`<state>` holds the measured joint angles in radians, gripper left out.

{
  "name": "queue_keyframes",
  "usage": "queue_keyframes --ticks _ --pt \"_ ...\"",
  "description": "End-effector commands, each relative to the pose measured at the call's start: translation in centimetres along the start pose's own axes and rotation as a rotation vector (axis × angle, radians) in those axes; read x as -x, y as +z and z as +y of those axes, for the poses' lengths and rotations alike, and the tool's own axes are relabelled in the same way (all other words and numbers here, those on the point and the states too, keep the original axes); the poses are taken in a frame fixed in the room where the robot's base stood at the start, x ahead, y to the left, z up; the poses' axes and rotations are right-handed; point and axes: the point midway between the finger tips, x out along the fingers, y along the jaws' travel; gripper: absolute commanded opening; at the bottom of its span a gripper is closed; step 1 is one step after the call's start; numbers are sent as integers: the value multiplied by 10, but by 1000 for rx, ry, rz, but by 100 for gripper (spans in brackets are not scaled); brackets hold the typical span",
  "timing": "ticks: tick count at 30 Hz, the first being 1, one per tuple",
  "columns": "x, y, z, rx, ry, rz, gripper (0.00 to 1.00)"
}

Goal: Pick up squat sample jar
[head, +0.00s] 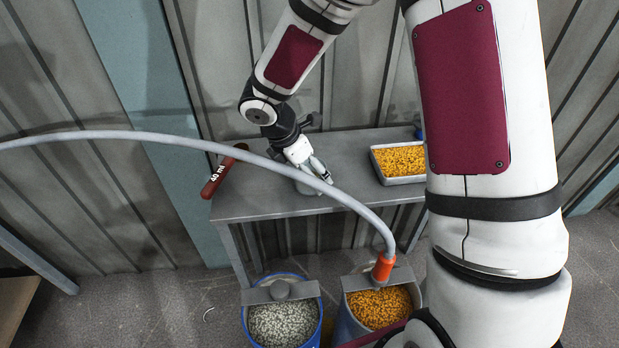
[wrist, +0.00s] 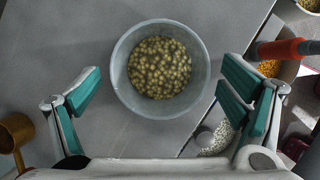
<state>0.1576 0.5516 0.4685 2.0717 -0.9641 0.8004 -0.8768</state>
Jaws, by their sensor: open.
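The squat sample jar (wrist: 118,72) looks like a round, grey, open-topped vessel with greenish-yellow pellets inside. In the wrist view it stands on the grey table (wrist: 60,40), seen from above, upper middle between my finger pads. In the head view it is mostly hidden behind my gripper (head: 318,172), which is low over the table. In the wrist view my gripper (wrist: 160,92) is open, with green pads on either side, wider apart than the jar. No contact with the jar shows.
A tray of orange pellets (head: 398,178) sits at the table's right. A red handle marked 40 ml (head: 217,178) lies at the left edge; a brass cup (wrist: 14,130) shows in the wrist view.

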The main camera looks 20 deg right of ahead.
Motion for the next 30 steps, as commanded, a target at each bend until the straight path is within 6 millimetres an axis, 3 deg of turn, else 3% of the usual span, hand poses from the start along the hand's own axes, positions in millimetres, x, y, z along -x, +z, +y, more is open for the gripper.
queue_keyframes --ticks 3,10,17,18,30 --pt "-9 0 0 1 -1 0 91" --pt "-10 0 0 0 0 0 91" --pt "-10 0 0 1 0 0 41" --pt "-10 0 0 1 0 0 38" --pt "-6 2 0 0 1 -1 38"
